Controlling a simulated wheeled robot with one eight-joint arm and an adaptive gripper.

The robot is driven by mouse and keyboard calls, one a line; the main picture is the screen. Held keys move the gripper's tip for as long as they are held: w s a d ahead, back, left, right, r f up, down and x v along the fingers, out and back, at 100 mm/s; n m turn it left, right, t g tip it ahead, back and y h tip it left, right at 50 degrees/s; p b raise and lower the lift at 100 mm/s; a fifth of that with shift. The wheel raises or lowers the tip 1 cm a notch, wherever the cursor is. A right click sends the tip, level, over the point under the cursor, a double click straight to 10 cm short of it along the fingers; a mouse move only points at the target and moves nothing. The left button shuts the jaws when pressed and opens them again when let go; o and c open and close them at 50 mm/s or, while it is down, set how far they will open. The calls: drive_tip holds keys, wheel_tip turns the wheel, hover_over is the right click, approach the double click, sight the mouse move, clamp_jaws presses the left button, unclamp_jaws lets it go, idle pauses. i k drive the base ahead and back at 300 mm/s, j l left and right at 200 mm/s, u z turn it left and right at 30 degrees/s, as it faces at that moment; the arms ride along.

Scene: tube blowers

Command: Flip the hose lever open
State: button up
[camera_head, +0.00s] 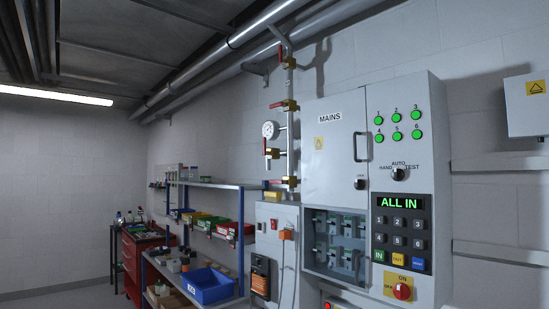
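Several small valves with red levers sit on a vertical pipe on the wall, left of the grey cabinet. One red lever (276,105) points left from a brass valve. A lower red lever (264,145) stands upright beside a brass valve (272,153) on a side branch. Another red lever (275,181) points left near the pipe's lower end. A further brass valve (288,63) sits near the top. I cannot tell which one is the hose lever, and no hose is clearly visible. My gripper is not in view.
The grey MAINS cabinet (336,150) projects at the right, with a keypad panel (402,230). A smaller grey box (265,225) is below the pipe. A blue-framed shelf (241,235) with coloured bins stands left of it. A red tool cabinet (139,258) is farther back.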

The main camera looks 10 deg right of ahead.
sight(265, 153)
drive_tip(key=i+u, duration=0.1)
drive_tip(key=i, duration=0.45)
drive_tip(key=i+j+z, duration=0.15)
drive_tip(key=i+j, duration=0.7)
drive_tip(key=i, duration=0.25)
drive_tip(key=i+j+z, duration=0.1)
drive_tip(key=i+j, duration=0.85)
drive_tip(key=i, duration=0.1)
